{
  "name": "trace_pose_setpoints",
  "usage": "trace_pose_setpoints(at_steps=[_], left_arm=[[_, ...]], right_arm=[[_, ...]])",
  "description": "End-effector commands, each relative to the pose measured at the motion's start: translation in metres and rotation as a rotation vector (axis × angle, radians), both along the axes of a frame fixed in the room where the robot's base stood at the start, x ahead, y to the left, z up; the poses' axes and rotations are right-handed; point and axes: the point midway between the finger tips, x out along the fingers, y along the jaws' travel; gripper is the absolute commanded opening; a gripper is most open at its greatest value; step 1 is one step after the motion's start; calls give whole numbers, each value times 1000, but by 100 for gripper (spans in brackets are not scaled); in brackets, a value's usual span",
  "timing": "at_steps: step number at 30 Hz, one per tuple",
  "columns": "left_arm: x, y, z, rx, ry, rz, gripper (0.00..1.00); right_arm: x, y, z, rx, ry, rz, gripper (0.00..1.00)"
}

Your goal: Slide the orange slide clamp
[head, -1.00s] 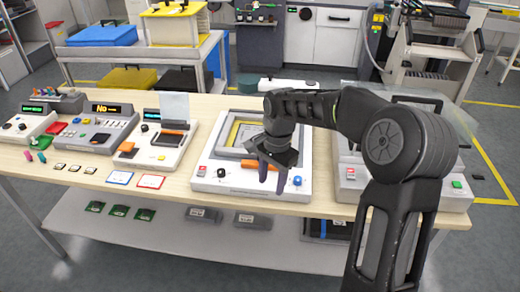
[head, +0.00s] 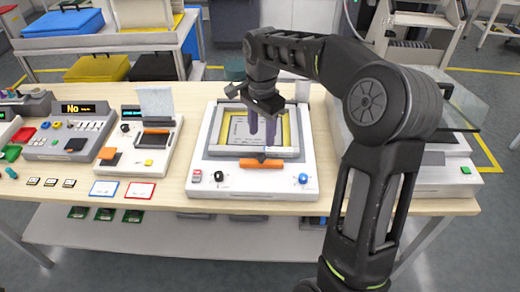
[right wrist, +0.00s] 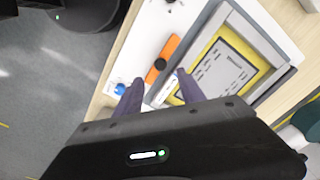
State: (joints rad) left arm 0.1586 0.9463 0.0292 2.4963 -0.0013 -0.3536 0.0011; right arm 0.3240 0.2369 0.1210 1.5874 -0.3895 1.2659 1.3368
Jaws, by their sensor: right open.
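The orange slide clamp (head: 260,164) is a flat bar lying across the front of a white machine, just in front of its grey frame. In the right wrist view the clamp (right wrist: 163,60) shows a dark round knob at its middle. My right gripper (head: 262,142) is over the framed panel, fingers pointing down, just behind the clamp in the head view. Its two fingers (right wrist: 158,92) stand apart with nothing between them. I cannot tell whether the fingertips touch the frame. My left gripper is not in view.
The white machine (head: 205,160) has a blue knob (head: 303,179), a black knob and a red switch along its front. Other devices stand on the wooden table (head: 172,188) to the left, and a machine with a clear cover (head: 452,98) stands at right.

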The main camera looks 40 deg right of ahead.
Motion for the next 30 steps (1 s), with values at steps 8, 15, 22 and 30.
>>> trace_pose_setpoints(at_steps=[8, 15, 22, 30], left_arm=[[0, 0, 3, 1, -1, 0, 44], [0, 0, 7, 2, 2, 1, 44], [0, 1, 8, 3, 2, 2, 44], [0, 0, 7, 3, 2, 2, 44]], right_arm=[[-1, 0, -26, 0, 5, 0, 47], [-1, 0, -62, 1, 4, 0, 47], [0, 0, -78, 1, 1, 1, 47], [0, 0, -78, 0, 1, 1, 42]])
